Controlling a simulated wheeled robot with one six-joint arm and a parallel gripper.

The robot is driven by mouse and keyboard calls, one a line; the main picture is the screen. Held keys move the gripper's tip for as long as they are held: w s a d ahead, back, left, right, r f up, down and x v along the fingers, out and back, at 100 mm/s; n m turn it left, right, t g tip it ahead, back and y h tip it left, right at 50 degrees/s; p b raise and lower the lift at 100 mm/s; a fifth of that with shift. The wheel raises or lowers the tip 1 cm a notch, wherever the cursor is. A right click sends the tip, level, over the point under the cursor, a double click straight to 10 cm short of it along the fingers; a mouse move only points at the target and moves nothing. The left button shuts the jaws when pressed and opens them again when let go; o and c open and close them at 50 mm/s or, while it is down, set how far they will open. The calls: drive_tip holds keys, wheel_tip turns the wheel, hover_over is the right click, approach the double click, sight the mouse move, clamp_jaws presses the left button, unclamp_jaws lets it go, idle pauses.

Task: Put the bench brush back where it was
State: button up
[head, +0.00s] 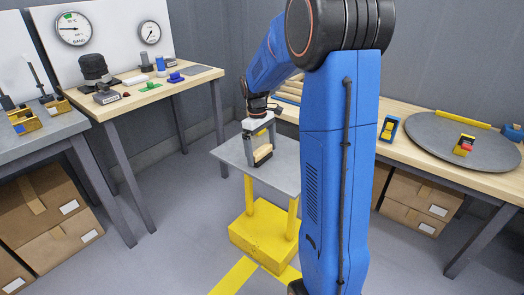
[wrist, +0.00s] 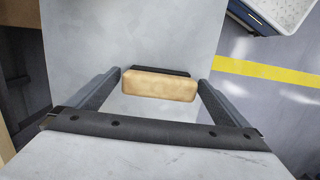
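The bench brush (head: 262,154) appears as a short tan wooden block with a dark strip along one side. It is at the small grey-topped stand (head: 221,154), low over its top; I cannot tell if it touches the top. My gripper (head: 257,164) points down over the stand, with one finger at each end of the brush. In the wrist view the brush (wrist: 160,86) fills the gap between the fingertips of my gripper (wrist: 160,79), and both ends seem to meet the fingers. The brush's underside is hidden.
A wooden bench (head: 410,160) on the right holds a round grey plate (head: 440,151) and a blue-and-yellow item (head: 388,129). Benches with tools stand on the left. Cardboard boxes (head: 50,215) lie beneath. The stand has a yellow base (head: 262,240). A white-lined bin (wrist: 285,12) shows top right.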

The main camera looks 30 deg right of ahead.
wheel_tip(320, 180, up, 12)
drive_tip(key=w, duration=0.1)
drive_tip(key=s+a+r+t, duration=0.1)
drive_tip(key=s+a+r, duration=0.2)
drive_tip(key=s+a, duration=0.35)
drive_tip(key=s+a+f+m+t, duration=0.2)
drive_tip(key=s+a, duration=0.2)
drive_tip(key=s, duration=0.8)
drive_tip(key=s+a+f+m+t, duration=0.2)
drive_tip(key=s+a, duration=0.3)
drive_tip(key=s, duration=0.7)
drive_tip(key=shift+s+a+f+t, duration=0.15)
drive_tip(key=shift+s+f+t, duration=0.15)
drive_tip(key=shift+f+t, duration=0.4)
